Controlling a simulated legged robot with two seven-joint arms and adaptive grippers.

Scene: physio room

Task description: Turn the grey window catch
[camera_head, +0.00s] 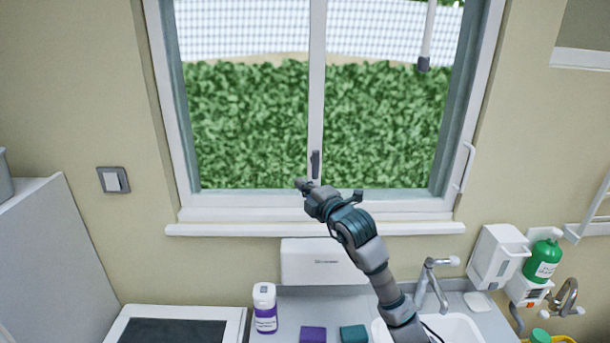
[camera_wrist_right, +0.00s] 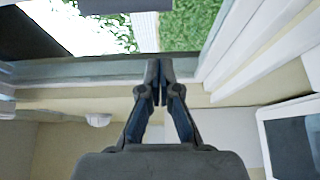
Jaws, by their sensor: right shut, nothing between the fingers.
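The grey window catch (camera_head: 315,165) is a small dark handle standing upright low on the white middle post of the window. My right gripper (camera_head: 303,184) is just below and slightly left of the catch in the head view. Its fingers are shut and empty. In the right wrist view the closed fingers (camera_wrist_right: 158,84) point at the bottom of the window frame. A dark bar (camera_wrist_right: 124,5) crosses the post at the top edge there; it may be the catch, but it is cut off. I cannot tell whether gripper and catch touch. My left gripper is not in view.
The white window sill (camera_head: 250,229) runs below the gripper. A white box (camera_head: 305,262) is on the wall under it. A tap (camera_head: 430,280), a sink and a purple-labelled bottle (camera_head: 264,308) are lower down. A soap dispenser (camera_head: 498,257) hangs at right.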

